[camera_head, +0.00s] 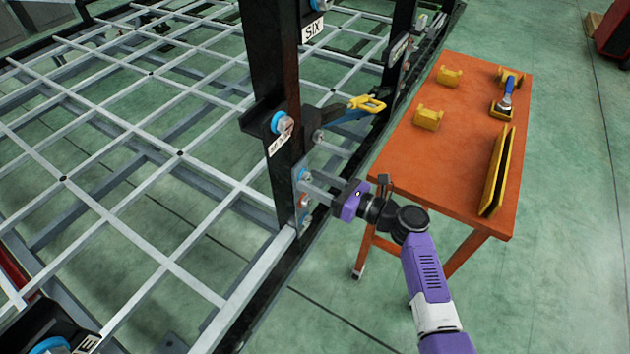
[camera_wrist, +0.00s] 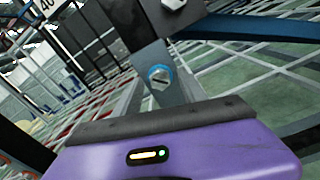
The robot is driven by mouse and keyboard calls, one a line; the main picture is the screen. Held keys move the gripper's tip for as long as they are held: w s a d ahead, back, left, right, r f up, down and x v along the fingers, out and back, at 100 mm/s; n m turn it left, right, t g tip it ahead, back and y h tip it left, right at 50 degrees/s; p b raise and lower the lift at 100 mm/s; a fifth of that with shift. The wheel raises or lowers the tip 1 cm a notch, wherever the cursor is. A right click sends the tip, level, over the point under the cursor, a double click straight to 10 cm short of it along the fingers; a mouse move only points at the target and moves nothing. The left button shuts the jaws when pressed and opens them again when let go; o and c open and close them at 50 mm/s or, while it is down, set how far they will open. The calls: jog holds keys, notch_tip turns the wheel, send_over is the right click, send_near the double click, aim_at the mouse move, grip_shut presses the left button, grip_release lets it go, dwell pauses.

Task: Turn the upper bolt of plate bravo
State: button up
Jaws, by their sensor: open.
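A small grey plate (camera_head: 301,196) with bolts is fixed low on the black upright post; I cannot read a name on it. Its upper bolt (camera_head: 303,173) shows near my gripper's tips, and a lower bolt (camera_head: 303,201) sits below. My gripper (camera_head: 312,188) is open and reaches from the right toward the plate, its fingers close to the bolts. I cannot tell whether they touch. The wrist view shows a blue-ringed bolt (camera_wrist: 160,76) just beyond my purple gripper body, and a hex bolt head (camera_wrist: 174,3) at the top edge; which is the upper one is unclear.
The black post (camera_head: 272,70) carries a blue-ringed knob (camera_head: 281,122) above the plate. A yellow-handled clamp (camera_head: 366,104) juts out to the right. An orange table (camera_head: 452,150) with yellow blocks and a tool stands at right. The chassis grid (camera_head: 150,160) fills the left.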

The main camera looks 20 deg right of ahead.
grip_shut()
jog(key=shift+f+n, duration=0.1)
jog(key=shift+n, duration=0.2)
